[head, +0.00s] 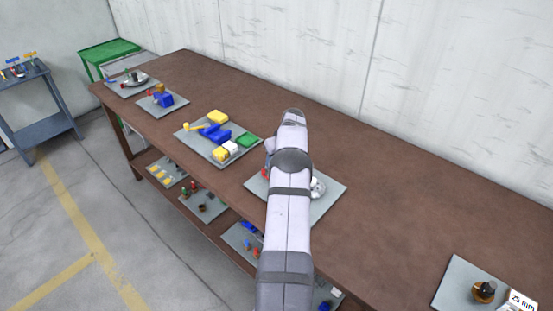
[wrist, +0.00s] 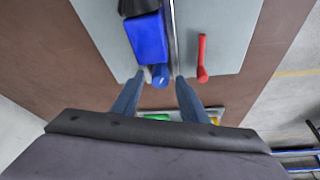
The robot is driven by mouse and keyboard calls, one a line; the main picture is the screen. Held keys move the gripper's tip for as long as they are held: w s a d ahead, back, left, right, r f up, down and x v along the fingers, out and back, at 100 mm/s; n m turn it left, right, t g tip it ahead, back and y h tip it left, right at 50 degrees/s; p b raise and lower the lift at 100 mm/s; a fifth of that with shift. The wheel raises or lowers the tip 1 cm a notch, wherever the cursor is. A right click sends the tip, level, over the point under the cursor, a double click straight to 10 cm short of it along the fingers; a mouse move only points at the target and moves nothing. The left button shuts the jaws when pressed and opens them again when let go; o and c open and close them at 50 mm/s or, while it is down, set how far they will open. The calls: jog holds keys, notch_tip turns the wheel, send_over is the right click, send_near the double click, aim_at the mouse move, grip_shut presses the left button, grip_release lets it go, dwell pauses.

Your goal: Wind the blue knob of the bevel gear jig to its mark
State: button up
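In the wrist view a blue knob (wrist: 160,76) lies between my two fingertips, at the near end of a blue block (wrist: 147,38) and beside a thin metal rod (wrist: 173,32). My gripper (wrist: 162,80) looks open, with its fingers apart on either side of the knob; contact cannot be told. The grey plate (wrist: 225,25) carries these parts. In the head view my arm covers most of this plate (head: 328,203); a whitish gear-like part (head: 318,187) shows at its right. My fingers and the knob are hidden there. I cannot make out the mark.
On the brown bench (head: 400,190), a plate with yellow, blue and green blocks (head: 217,136) lies to the left. A plate with a dark knob (head: 484,292) is at lower right. Bench between is clear.

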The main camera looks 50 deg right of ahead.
grip_shut()
jog(key=shift+a+f+m+h+b, duration=0.1)
jog(key=shift+m+h+b, duration=0.2)
jog(key=shift+m+b, duration=0.55)
jog(key=shift+w+m+g+h, duration=0.1)
jog(key=shift+m+g+h, duration=0.35)
jog(key=shift+m, duration=1)
grip_release()
jog(key=shift+r+b, duration=0.25)
jog(key=shift+b, duration=0.05)
jog(key=b+v, duration=0.2)
jog(key=v, duration=0.5)
jog(key=shift+b, duration=0.3)
jog(key=shift+a, duration=0.1)
